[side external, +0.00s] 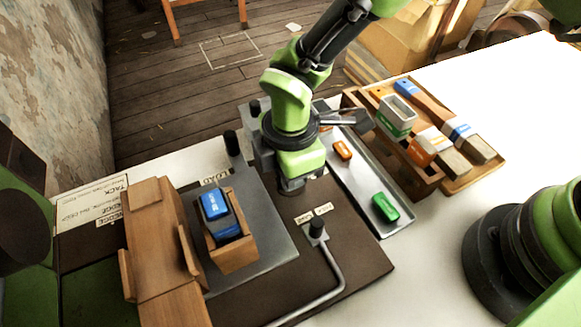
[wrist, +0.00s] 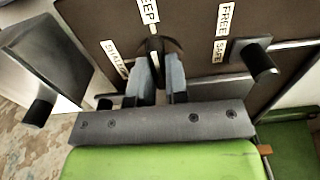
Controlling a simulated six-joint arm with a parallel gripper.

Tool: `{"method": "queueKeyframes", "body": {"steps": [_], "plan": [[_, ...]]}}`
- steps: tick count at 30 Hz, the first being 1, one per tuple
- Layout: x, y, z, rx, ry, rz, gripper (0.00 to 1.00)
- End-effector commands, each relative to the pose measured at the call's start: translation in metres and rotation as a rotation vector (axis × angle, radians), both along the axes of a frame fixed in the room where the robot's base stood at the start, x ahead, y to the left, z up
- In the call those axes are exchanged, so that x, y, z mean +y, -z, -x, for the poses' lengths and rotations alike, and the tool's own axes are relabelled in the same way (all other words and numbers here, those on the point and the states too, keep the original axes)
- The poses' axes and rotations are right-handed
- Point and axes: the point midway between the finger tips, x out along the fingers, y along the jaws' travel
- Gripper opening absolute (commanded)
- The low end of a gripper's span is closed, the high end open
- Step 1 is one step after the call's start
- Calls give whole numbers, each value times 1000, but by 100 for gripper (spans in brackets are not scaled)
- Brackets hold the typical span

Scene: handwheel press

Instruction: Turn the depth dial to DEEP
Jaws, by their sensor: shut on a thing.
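The depth dial (wrist: 172,46) is a dark round knob on the brown board in the wrist view. A DEEP label (wrist: 149,12) lies just beyond it, and a SHALLOW label (wrist: 116,60) lies to its left. My gripper (wrist: 160,72) is shut on the dial, with one grey finger on each side. A pale strip on the dial points up toward the DEEP label; its exact alignment is hard to tell. In the side view my gripper (side external: 291,187) points down at the board and hides the dial.
A black knob (side external: 317,230) with FREE and SAFE labels stands close by, beside a bent metal rod (side external: 335,280). A wooden holder (side external: 232,255) with a blue block (side external: 215,204) is at left. A metal tray (side external: 366,183) and a wooden crate (side external: 425,180) are at right.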

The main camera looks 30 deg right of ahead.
Motion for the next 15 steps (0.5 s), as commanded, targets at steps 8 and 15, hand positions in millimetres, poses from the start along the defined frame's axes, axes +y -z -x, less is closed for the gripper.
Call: {"method": "queueKeyframes", "body": {"steps": [8,15], "plan": [[1,-1,0,0,7,-2,0],[1,0,0,0,6,-2,40]]}}
